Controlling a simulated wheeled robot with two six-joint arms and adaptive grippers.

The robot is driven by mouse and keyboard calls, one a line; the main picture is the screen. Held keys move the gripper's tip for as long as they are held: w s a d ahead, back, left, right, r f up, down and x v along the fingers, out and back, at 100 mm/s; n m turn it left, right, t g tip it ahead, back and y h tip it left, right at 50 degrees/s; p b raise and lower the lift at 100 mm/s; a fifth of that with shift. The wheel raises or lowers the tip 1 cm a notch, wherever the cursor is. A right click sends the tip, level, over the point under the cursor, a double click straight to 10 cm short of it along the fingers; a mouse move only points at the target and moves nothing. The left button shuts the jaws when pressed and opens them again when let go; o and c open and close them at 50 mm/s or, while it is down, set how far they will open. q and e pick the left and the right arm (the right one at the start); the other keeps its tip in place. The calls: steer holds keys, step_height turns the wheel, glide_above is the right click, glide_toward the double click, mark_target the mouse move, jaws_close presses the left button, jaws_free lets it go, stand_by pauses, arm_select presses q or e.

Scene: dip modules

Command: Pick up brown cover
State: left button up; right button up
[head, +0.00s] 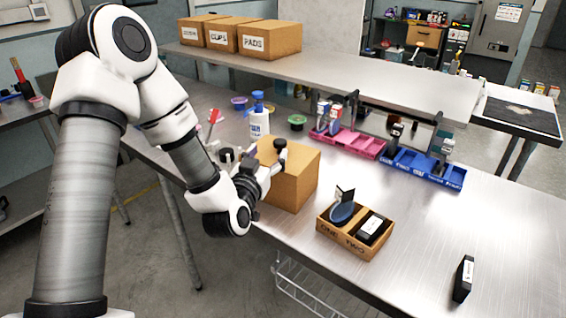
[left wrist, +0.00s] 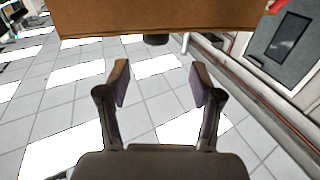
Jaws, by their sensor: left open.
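The brown cover (head: 296,178), a plain box-like block, stands on the metal table near its front edge in the head view. In the left wrist view the brown cover (left wrist: 165,15) fills the top of the picture, beyond the fingertips. My left gripper (head: 256,163) is at the left side of the cover and hides part of it. In the left wrist view my left gripper (left wrist: 160,76) is open, with nothing between its fingers. I cannot tell whether a finger touches the cover. My right gripper is not in view.
A two-part brown tray (head: 345,248) holding small items stands right of the cover. A black module (head: 463,278) stands farther right. Behind are a white-and-blue bottle (head: 258,122), pink bins (head: 365,147) and blue bins (head: 425,170). The table's right part is largely clear.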

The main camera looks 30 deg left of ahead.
mark_target(277, 143)
arm_select(q)
steer(key=p+x, duration=0.2)
steer(key=x, duration=0.3)
steer(key=shift+w+d+f, duration=0.1)
steer(key=shift+w+d, duration=0.05)
steer(key=shift+w, duration=0.15)
steer(key=shift+w+f, duration=0.1)
steer(key=shift+w, duration=0.25)
steer(key=shift+w+a+f, duration=0.2)
jaws_close()
steer(key=shift+r, duration=0.15)
